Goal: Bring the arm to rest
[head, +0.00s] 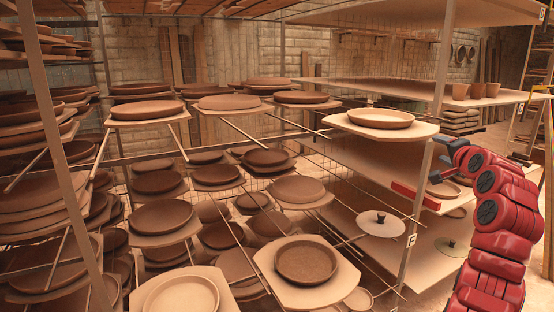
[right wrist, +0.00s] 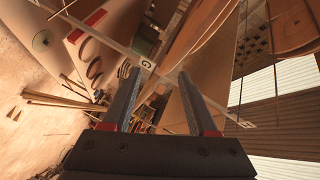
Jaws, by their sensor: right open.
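My red right arm (head: 497,205) rises at the right edge of the head view and bends left at its top, beside the shelf post. My right gripper shows best in the right wrist view (right wrist: 158,73), with two dark fingers apart and nothing between them. In the head view its dark end is small, near the post, and its fingers are hard to make out. My left arm and gripper are not in view.
A rack of clay plates on boards fills the left and middle. A metal post (head: 430,130) stands left of my arm.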

